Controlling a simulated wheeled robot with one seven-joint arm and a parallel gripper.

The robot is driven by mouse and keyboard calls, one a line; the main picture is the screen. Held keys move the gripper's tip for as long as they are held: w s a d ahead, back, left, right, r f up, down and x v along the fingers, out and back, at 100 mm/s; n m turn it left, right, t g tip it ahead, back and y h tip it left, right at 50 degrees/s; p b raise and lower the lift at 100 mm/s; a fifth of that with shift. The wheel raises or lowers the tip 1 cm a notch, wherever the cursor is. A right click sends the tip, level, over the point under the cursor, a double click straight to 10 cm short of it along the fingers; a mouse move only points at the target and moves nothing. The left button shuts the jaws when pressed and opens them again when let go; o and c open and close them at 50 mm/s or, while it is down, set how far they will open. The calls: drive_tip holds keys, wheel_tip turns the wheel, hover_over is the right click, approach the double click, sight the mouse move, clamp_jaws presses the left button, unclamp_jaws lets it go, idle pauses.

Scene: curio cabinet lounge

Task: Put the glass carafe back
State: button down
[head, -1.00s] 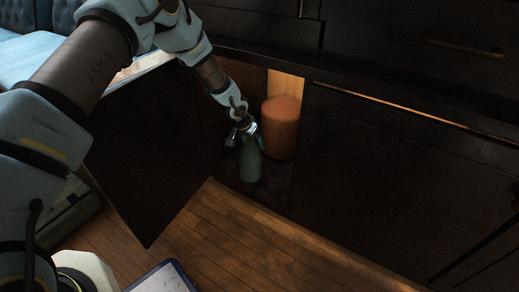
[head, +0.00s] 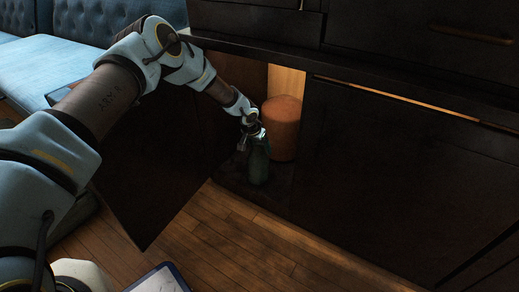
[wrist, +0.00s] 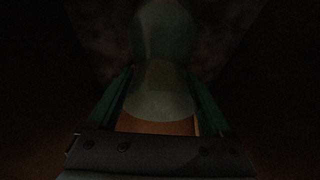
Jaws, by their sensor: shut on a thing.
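The glass carafe (head: 259,168) is a dark green bottle shape, upright inside the open lower cabinet compartment. My gripper (head: 254,134) is shut on its upper part, reaching in from the upper left. In the dark wrist view the carafe (wrist: 163,35) shows between the two fingers of my gripper (wrist: 160,100). The carafe's base is close to the cabinet floor (head: 236,183); I cannot tell whether it touches.
An orange-brown rounded canister (head: 284,125) stands just behind and right of the carafe. The open cabinet door (head: 150,165) hangs to the left, below my arm. A closed door (head: 385,170) is to the right. A blue tufted sofa (head: 80,50) is at the upper left.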

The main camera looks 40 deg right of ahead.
unclamp_jaws()
drive_tip(key=shift+a+f, duration=0.15)
drive_tip(key=shift+f, duration=0.1)
drive_tip(key=shift+f, duration=0.1)
drive_tip(key=p+v, duration=0.1)
drive_tip(key=v, duration=0.2)
drive_tip(key=p+v, duration=0.1)
drive_tip(key=v, duration=0.3)
drive_tip(key=p+v, duration=0.1)
drive_tip(key=v, duration=0.2)
drive_tip(key=shift+a+r, duration=0.25)
drive_tip(key=shift+a, duration=0.25)
